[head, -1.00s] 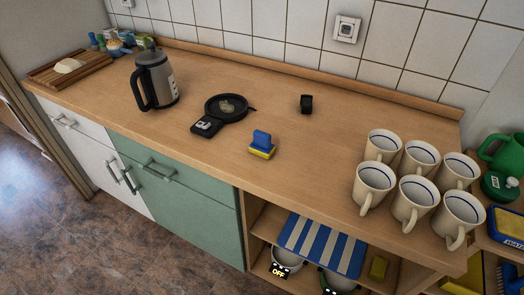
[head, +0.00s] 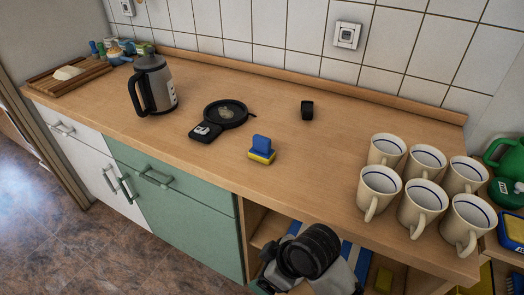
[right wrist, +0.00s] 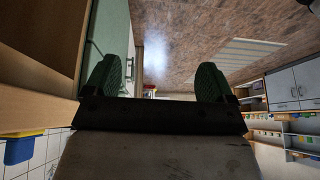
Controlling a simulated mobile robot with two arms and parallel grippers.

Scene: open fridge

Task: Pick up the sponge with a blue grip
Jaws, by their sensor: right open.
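The sponge with a blue grip (head: 262,149) sits upright on the wooden counter, yellow sponge below and blue handle on top. It also shows upside down at the left edge of the right wrist view (right wrist: 24,148). My right gripper (right wrist: 154,82) is open and empty, its two dark green ribbed fingers wide apart. In the head view, my right arm rises at the bottom, in front of the counter's front edge and apart from the sponge. Its fingers are not clear there. My left gripper is not in view.
Several cream mugs (head: 423,161) stand on the counter at right. A black scale (head: 205,131), a round black dish (head: 226,113), a small black object (head: 307,110) and a kettle (head: 152,84) stand around the sponge. The counter (head: 310,165) right of the sponge is clear.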

